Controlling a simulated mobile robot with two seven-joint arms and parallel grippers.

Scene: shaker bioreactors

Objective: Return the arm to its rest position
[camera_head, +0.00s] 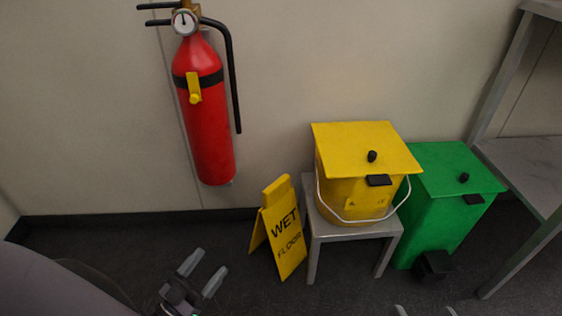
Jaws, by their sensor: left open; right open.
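My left gripper (203,272) shows at the bottom, left of the middle, with its two grey fingers apart and nothing between them. It is in front of and to the left of the wet floor sign. Only the fingertips of my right gripper (426,311) show at the bottom edge, right of the middle. They are apart, and the space visible between them is empty. The rest of the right gripper is out of the frame.
A red fire extinguisher (206,120) hangs on the wall. A yellow wet floor sign (284,240) stands beside a grey stool (313,236) bearing a lidded yellow bin (345,180). A green bin (440,215) and grey shelving (525,165) are at the right. Dark floor is clear in front.

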